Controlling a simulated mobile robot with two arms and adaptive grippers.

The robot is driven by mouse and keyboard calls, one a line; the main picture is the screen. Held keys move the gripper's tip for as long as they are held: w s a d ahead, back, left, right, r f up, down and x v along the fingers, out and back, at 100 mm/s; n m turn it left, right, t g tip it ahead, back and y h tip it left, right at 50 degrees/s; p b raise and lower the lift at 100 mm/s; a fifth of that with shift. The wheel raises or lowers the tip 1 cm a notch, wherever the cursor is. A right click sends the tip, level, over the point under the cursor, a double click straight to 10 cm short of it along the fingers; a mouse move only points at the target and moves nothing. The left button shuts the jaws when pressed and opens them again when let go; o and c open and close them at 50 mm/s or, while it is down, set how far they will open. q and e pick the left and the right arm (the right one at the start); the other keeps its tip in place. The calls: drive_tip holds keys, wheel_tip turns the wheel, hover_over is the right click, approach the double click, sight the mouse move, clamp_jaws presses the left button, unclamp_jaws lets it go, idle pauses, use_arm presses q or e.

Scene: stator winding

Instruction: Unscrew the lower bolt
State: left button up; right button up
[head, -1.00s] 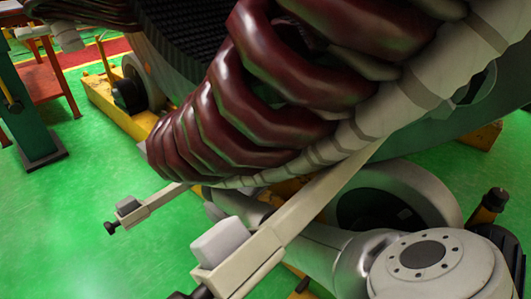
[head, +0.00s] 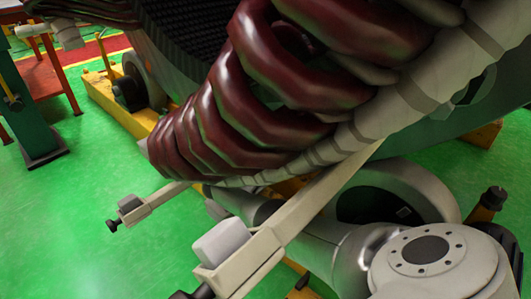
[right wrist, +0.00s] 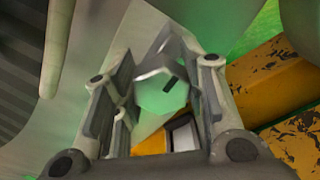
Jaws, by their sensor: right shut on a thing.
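A pale hexagonal bolt head (right wrist: 158,97) with a dark slot-like mark on its face shows in the right wrist view. My right gripper (right wrist: 157,78) has one finger on each side of it and is shut on it. The bolt's shank is hidden. In the head view my right arm reaches in under the winding, and its gripper is hidden there. My left gripper is not in view.
Dark red coils (head: 240,110) of the winding hang over the arm. Two pale bars with end blocks (head: 222,243) and dark screws jut out to the left below them. Worn yellow beams (right wrist: 285,75) lie close to the right gripper. Green floor (head: 60,235) is open at left.

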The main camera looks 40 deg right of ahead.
drive_tip(key=o, duration=1)
drive_tip(key=shift+a, duration=0.15)
drive_tip(key=a, duration=0.7)
drive_tip(key=s+a, duration=0.1)
drive_tip(key=a, duration=0.3)
drive_tip(key=shift+a, duration=0.35)
